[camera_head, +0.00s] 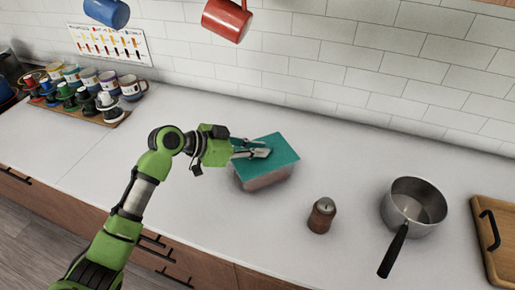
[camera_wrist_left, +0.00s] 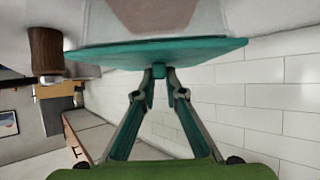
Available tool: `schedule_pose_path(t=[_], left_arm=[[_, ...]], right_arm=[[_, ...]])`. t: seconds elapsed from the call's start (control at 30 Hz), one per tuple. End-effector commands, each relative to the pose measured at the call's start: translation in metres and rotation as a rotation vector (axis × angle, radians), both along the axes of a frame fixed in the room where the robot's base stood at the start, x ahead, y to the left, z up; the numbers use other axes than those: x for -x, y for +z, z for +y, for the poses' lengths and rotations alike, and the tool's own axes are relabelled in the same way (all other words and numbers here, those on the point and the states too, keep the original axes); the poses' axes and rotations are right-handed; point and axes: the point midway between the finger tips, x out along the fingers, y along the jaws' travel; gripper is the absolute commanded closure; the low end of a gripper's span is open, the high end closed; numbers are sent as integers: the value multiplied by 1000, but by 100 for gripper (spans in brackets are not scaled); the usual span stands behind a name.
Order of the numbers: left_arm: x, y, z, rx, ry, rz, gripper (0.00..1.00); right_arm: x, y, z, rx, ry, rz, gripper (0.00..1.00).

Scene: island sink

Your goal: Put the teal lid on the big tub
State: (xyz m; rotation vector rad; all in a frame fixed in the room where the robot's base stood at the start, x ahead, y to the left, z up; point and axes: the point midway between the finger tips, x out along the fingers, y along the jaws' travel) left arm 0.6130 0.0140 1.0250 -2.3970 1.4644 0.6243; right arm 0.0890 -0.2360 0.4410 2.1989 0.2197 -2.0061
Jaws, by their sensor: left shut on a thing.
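The teal lid (camera_head: 280,148) is flat over the top of the big tub (camera_head: 265,181), a clear, pale-walled tub on the counter. My left gripper (camera_head: 259,152) is above the lid, shut on its small raised handle. In the left wrist view, which is upside down, the fingertips (camera_wrist_left: 160,74) pinch the teal handle. There the lid (camera_wrist_left: 150,52) spans the tub (camera_wrist_left: 165,22) with no clear gap. I cannot tell whether it is fully seated all round. My right gripper is not in view.
A brown grinder (camera_head: 322,215) stands right of the tub, then a steel saucepan (camera_head: 414,205) and a wooden board (camera_head: 492,240). A blue mug (camera_head: 107,12) and red mug (camera_head: 227,19) hang above.

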Motion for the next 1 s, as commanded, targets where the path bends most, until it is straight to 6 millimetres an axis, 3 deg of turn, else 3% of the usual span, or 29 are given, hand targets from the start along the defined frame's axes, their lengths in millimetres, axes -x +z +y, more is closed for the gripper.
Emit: schedule_pose_path(t=[0.2,0.23,0.3,0.67,1.0], left_arm=[[0,0,0,0,0,-1,100],[0,0,0,0,0,-1,81],[0,0,0,0,0,-1,70],[1,1,2,-1,0,0,70],[24,28,48,-4,3,-2,70]], right_arm=[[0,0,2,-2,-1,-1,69],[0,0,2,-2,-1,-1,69],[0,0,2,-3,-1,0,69],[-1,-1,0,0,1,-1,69],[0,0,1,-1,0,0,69]])
